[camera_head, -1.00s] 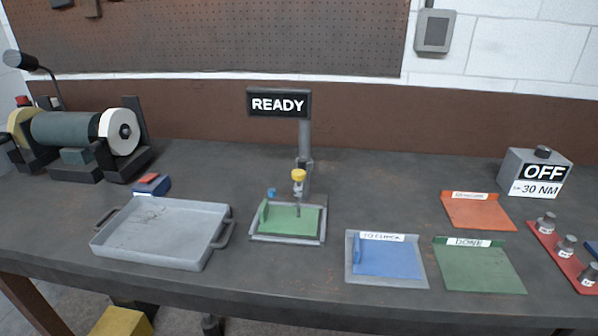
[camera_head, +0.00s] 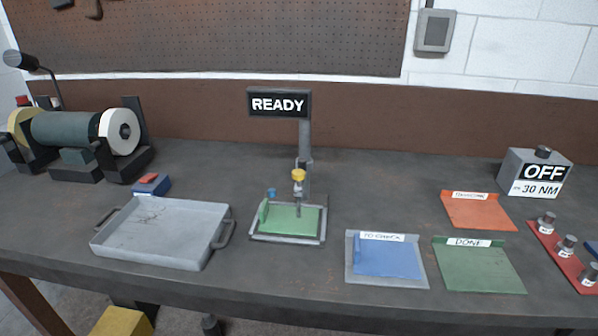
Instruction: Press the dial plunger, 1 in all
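The dial plunger seems to be the yellow-topped part (camera_head: 298,175) on the grey post, above a green pad (camera_head: 293,219) in a grey-rimmed fixture. A black sign (camera_head: 279,103) reading "READY" tops the post. A small blue knob (camera_head: 271,193) stands at the back left of the pad. Nothing touches the yellow top. Neither of my grippers shows in the head view.
A grey tray (camera_head: 113,244) with handles stands left of the fixture. A blue tray (camera_head: 387,260), a green "DONE" tray (camera_head: 480,269) and an orange tray (camera_head: 478,212) lie to the right. A grey box (camera_head: 535,173) reads "OFF" and "30 NM". A bench grinder (camera_head: 72,131) stands back left.

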